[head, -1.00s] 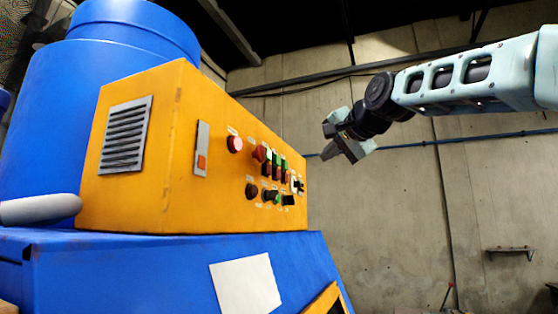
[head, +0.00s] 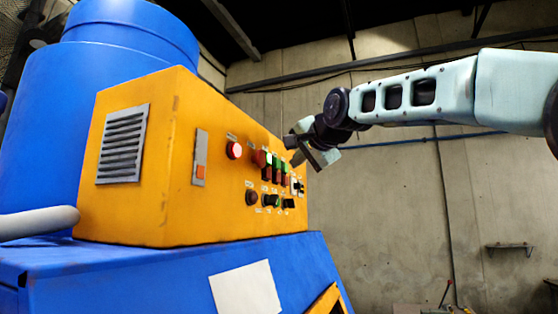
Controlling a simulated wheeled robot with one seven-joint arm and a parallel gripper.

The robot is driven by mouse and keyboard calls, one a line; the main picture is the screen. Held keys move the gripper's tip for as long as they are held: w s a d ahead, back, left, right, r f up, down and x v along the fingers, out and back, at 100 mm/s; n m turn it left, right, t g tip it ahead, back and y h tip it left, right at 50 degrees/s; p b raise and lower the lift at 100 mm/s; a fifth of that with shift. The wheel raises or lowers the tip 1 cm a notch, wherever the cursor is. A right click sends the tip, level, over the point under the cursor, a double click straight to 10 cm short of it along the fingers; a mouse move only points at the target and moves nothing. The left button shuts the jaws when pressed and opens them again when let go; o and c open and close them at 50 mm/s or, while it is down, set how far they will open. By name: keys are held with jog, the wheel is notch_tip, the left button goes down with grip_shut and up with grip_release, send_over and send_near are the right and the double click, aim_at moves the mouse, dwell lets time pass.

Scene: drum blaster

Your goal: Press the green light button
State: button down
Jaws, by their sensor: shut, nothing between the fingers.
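The orange control panel (head: 185,150) carries a cluster of small buttons on its right-hand face. A green button (head: 277,161) shows in the upper row, beside a red one and above other red ones. The gripper hides part of the panel's far upper edge.
A round red light (head: 234,150) is left of the cluster. A blue drum (head: 130,45) stands behind the panel, which sits on a blue base (head: 150,275) with a white sheet (head: 245,289). The space before the concrete wall (head: 400,220) is open.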

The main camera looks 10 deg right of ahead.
jog(key=shift+w+a, duration=0.3)
jog(key=shift+a, duration=0.25)
jog(key=shift+w+a, duration=0.1)
jog(key=shift+a, duration=0.05)
dwell(1.6)
jog(key=shift+w+a, duration=0.15)
jog(key=shift+a, duration=0.05)
jog(key=shift+w+a+p, duration=0.25)
jog(key=shift+a+p, duration=0.1)
jog(key=shift+a, duration=0.05)
dwell(0.9)
jog(key=shift+d, duration=0.1)
jog(key=shift+s+d+b, duration=0.4)
jog(key=shift+s+d, duration=0.1)
jog(key=shift+d, duration=0.15)
jog(key=shift+s+d+b, duration=0.3)
jog(key=shift+s+d, duration=0.15)
jog(key=shift+d, duration=0.25)
jog(key=shift+s+d+b, duration=0.3)
jog(key=shift+s+d, duration=0.15)
jog(key=shift+d, duration=0.25)
jog(key=shift+s+d+b, duration=0.3)
jog(key=shift+s+d, duration=0.15)
jog(key=shift+d, duration=0.25)
